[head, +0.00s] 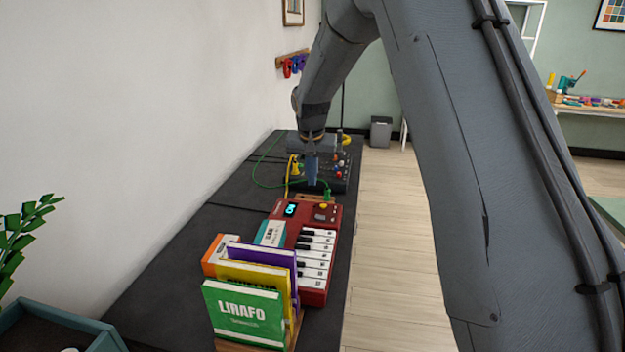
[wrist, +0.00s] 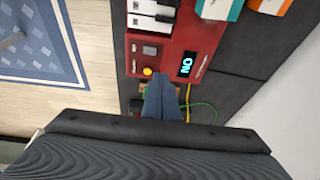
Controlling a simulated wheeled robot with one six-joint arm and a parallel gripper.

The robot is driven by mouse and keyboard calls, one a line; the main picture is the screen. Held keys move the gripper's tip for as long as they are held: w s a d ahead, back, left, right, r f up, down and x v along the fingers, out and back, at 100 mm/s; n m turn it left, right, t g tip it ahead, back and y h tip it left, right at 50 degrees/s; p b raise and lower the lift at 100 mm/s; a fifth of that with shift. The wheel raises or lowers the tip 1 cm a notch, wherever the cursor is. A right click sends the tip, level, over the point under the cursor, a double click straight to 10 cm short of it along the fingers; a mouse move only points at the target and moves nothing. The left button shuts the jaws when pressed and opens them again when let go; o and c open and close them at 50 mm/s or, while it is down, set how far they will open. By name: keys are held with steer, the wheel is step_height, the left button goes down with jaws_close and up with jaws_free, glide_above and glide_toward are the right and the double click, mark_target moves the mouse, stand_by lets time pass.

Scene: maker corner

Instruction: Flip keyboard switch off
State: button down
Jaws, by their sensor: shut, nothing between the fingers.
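The red keyboard (head: 318,270) lies on the dark bench, with white and black keys. It also shows at the top of the wrist view (wrist: 208,38). Its small display (wrist: 187,65) is lit cyan and reads ON, upside down in the wrist view. A yellow knob (wrist: 147,72) and a grey square part (wrist: 150,50) sit on its panel, and a narrow slot-like part (wrist: 202,66) is beside the display. I cannot tell which is the switch. My gripper (wrist: 161,78) is shut and empty, pointing down near the keyboard's end edge. In the head view my gripper (head: 312,182) appears beyond the keyboard.
Upright books (head: 243,312) stand in front of the keyboard. A dark panel with coloured knobs (head: 340,168) and green and yellow cables (head: 258,172) lie beyond it. A wall bounds the bench on the left; open floor (head: 385,240) is on the right.

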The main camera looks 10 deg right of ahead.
steer(key=shift+d, duration=0.1)
steer(key=shift+s+d+r+p, duration=0.1)
steer(key=shift+s+d+p, duration=0.1)
steer(key=shift+d+p, duration=0.3)
steer(key=shift+s+d+r+p, duration=0.1)
steer(key=shift+s+d+p, duration=0.05)
steer(key=shift+d+p, duration=0.3)
steer(key=shift+f, duration=0.15)
steer(key=p, duration=0.4)
glide_above(318, 215)
steer(key=s, duration=0.2)
steer(key=f, duration=1.1)
steer(key=shift+w+f, duration=0.25)
steer(key=shift+f, duration=0.05)
steer(key=shift+w+a+f, duration=0.15)
steer(key=shift+f, duration=0.75)
steer(key=shift+f, duration=0.1)
